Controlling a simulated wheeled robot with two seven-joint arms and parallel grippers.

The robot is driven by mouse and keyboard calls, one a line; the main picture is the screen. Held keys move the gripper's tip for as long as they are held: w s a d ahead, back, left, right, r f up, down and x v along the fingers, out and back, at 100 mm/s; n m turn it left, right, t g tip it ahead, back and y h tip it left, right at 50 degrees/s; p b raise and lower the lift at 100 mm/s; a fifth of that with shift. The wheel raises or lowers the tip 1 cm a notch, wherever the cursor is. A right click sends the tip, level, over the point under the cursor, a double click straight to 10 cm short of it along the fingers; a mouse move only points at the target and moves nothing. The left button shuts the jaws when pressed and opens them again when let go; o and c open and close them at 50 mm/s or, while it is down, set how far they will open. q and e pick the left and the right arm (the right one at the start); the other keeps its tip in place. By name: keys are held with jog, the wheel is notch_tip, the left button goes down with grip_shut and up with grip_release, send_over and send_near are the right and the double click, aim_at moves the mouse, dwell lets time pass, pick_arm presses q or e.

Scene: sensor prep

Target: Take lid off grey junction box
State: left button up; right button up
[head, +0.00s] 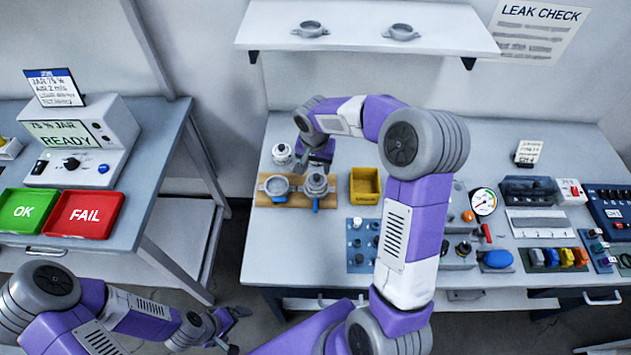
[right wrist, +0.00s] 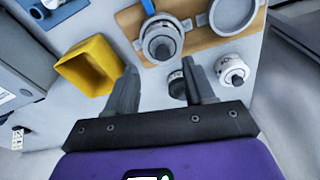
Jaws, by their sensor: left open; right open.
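A round grey junction box with side ears (head: 276,187) sits at the left of a wooden board (head: 260,199); I cannot tell if its pale face is a lid or the inside. My right gripper (right wrist: 160,70) is open and empty, above the table just behind the board. My left gripper (head: 231,330) is open, low and away from the table.
A white knobbed cylinder (head: 282,153) stands behind the board; a darker one (right wrist: 177,86) shows between my right fingers. A yellow bin (head: 365,186) is right of the board. Two grey eared boxes stand on the shelf (head: 355,35). Red and green trays are far left.

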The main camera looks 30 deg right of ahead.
aim_at(316, 176)
jog(key=f, duration=0.2)
jog(key=w+f, duration=0.1)
jog(key=f, duration=0.3)
jog(key=shift+w+d+f+b, duration=0.15)
jog(key=shift+d+f+b, duration=0.05)
jog(key=shift+d+b, duration=0.2)
grip_shut()
